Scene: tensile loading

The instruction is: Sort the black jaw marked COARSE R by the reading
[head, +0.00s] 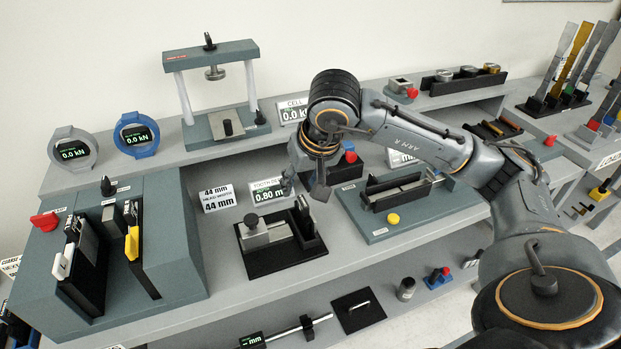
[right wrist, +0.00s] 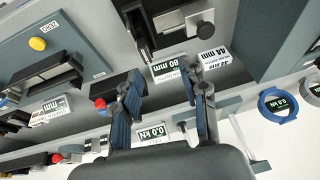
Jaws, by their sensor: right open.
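A black upright block (head: 306,222) stands on the right part of the tooth-depth gauge's black base (head: 268,262); no COARSE R mark is legible on it, so I cannot tell if it is the jaw. A grey metal block (head: 262,232) sits beside it. The tooth-depth readout (head: 268,191) shows 0.80 mm; it also shows upside down in the right wrist view (right wrist: 168,68). My right gripper (head: 304,188) hangs just behind and above the gauge, close to the readout. In the right wrist view (right wrist: 163,80) its fingers are apart with nothing between them. My left gripper is not in view.
A grey-green fixture (head: 170,230) with black slots stands at left. A press frame (head: 212,55) and two round gauges reading 0.0 kN stand behind. A vise-like fixture (head: 395,200) with a yellow button is at right. A lower shelf holds small tools.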

